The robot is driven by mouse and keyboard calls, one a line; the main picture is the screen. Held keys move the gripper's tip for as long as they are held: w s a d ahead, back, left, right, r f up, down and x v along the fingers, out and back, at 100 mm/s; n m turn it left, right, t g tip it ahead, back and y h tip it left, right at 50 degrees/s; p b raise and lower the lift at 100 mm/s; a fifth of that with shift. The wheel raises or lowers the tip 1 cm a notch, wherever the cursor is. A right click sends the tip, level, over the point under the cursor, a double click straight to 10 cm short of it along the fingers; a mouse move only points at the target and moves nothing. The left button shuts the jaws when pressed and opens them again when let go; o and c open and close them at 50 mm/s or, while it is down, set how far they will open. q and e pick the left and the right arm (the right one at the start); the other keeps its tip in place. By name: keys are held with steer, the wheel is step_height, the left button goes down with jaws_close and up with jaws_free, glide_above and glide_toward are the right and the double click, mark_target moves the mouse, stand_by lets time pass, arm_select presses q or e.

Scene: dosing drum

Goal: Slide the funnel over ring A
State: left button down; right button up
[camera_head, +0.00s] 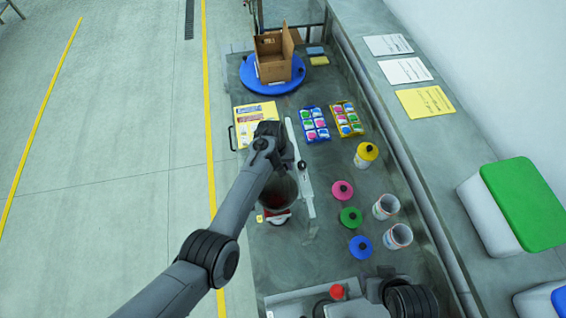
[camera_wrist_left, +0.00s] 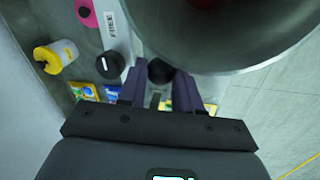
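The funnel (camera_head: 279,192) is a dark grey metal bowl under the end of my left arm. Its wide rim fills the upper right of the left wrist view (camera_wrist_left: 215,66). My left gripper (camera_wrist_left: 160,82) has its fingers on either side of a black round knob (camera_wrist_left: 160,70) beside the funnel and seems closed on it. A red and white round part (camera_head: 277,217) shows under the funnel's near side. I cannot read which ring is A. A white strip (camera_head: 304,185) marked "FREE" with a black knob (camera_wrist_left: 110,64) runs beside the funnel.
Pink (camera_head: 342,190), green (camera_head: 350,217) and blue (camera_head: 360,247) knobbed lids lie to the right, near two white cans (camera_head: 386,206) and a yellow-lidded can (camera_head: 366,155). A cardboard box (camera_head: 273,56) stands on a blue turntable (camera_head: 247,82) at the back. A red knob (camera_head: 337,291) is at the front.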

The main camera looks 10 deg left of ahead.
arm_select(q)
steer(key=c, duration=0.8)
jaws_free()
steer(key=shift+s+d, duration=0.15)
steer(key=shift+s, duration=0.05)
steer(key=shift+a+r, duration=0.25)
steer(key=shift+r, duration=0.45)
steer(key=r, duration=0.3)
steer(key=a+r, duration=0.1)
steer(key=r, duration=0.2)
steer(key=r+b, duration=0.1)
steer(key=r, duration=0.2)
steer(key=shift+a+r, duration=0.2)
steer(key=shift+a, duration=0.15)
